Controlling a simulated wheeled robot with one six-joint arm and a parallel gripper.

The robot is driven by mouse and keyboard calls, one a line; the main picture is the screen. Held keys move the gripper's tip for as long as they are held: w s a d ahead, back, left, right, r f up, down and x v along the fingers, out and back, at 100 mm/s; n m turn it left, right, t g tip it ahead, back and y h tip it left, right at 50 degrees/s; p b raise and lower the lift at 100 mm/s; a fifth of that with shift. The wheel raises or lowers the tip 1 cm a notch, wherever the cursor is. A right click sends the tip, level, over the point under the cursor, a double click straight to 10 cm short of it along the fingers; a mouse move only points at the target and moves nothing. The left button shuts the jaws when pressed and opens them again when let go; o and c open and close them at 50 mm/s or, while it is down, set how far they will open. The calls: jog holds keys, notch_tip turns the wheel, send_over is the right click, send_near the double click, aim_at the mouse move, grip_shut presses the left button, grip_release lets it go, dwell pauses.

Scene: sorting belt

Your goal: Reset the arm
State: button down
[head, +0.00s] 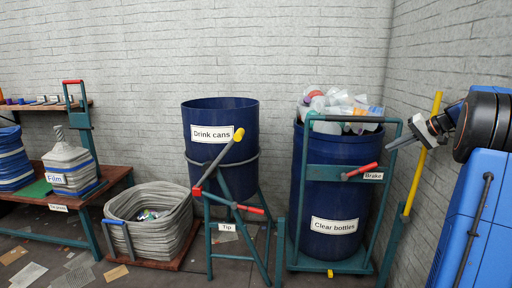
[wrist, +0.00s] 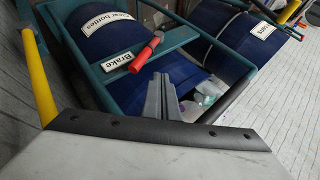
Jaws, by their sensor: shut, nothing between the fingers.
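My gripper (head: 391,147) is at the right in the head view, raised in front of the right wall and pointing left. Its fingers also show in the wrist view (wrist: 161,80), pressed together with nothing between them. The fingertips are apart from everything, to the right of the clear bottles barrel (head: 334,190) and its green frame. A red brake handle (head: 360,171) sticks out from that frame, left of and below my gripper. It also shows in the wrist view (wrist: 146,52), just beyond the fingertips.
A yellow post (head: 424,155) stands close behind my gripper. Bottles (head: 338,105) heap above the clear bottles barrel's rim. The drink cans barrel (head: 221,150) hangs in a tipping stand with red handles. A grey basket (head: 150,222) and a wooden bench (head: 62,203) stand to the left.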

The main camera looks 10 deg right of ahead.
jog(key=s+a+f+n+g+h, duration=0.1)
jog(key=s+a, duration=0.4)
jog(key=a, duration=0.5)
jog(key=s+a+n+g, duration=0.1)
jog(key=s+a, duration=0.4)
jog(key=a, duration=0.4)
jog(key=s+a+f+g+h, duration=0.1)
jog(key=s+a, duration=0.4)
jog(key=a, duration=0.5)
jog(key=s+a+f+n+h, duration=0.1)
jog(key=s+a+f, duration=0.2)
jog(key=s, duration=0.6)
jog(key=s+a+f+n+h, duration=0.1)
jog(key=s+a+f, duration=0.3)
jog(key=s+f, duration=0.2)
jog(key=s+a+f+n+h, duration=0.1)
jog(key=s+a+f, duration=0.3)
jog(key=s, duration=0.7)
jog(key=shift+s+f+n+h, duration=0.3)
jog(key=shift+s+f+n, duration=0.05)
jog(key=shift+f+n, duration=0.25)
